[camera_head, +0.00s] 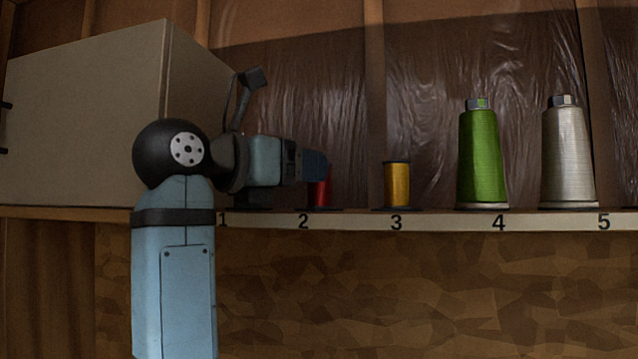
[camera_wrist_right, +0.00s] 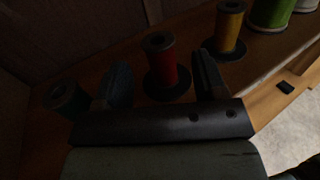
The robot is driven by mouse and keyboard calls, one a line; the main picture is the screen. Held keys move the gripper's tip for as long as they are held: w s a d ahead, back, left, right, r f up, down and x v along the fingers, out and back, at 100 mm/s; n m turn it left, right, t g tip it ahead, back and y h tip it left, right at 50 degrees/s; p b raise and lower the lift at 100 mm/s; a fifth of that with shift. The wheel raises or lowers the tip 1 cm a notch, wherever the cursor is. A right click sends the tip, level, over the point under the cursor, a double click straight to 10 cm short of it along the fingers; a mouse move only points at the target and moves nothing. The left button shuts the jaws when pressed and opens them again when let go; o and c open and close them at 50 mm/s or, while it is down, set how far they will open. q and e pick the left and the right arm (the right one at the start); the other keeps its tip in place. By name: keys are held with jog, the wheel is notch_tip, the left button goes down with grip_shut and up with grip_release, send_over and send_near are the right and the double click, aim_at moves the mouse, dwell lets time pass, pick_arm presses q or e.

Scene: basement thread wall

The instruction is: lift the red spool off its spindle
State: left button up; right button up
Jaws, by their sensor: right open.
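The red spool (camera_head: 321,192) stands upright on the shelf above the number 2, partly hidden by my right gripper (camera_head: 316,164) in the head view. In the right wrist view the red spool (camera_wrist_right: 163,65) stands on a round black base (camera_wrist_right: 168,93), between the two fingers of my right gripper (camera_wrist_right: 163,75). The fingers are apart, one on each side of the spool, with gaps visible. The spindle inside the spool is hidden; only a dark hole shows on top. My left gripper is not in view.
The yellow spool (camera_head: 397,184) stands to the right above number 3, then a green cone (camera_head: 478,158) and a grey cone (camera_head: 567,157). A dark green spool (camera_wrist_right: 66,104) is left of my fingers in the wrist view. A large box (camera_head: 85,120) fills the shelf's left.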

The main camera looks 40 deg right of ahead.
jog(key=d, duration=0.3)
jog(key=w+d+p, duration=0.1)
jog(key=d, duration=0.1)
jog(key=shift+f, duration=0.35)
jog(key=shift+a, duration=0.15)
jog(key=c, duration=1)
jog(key=shift+r, duration=0.15)
notch_tip(320, 180, up, 20)
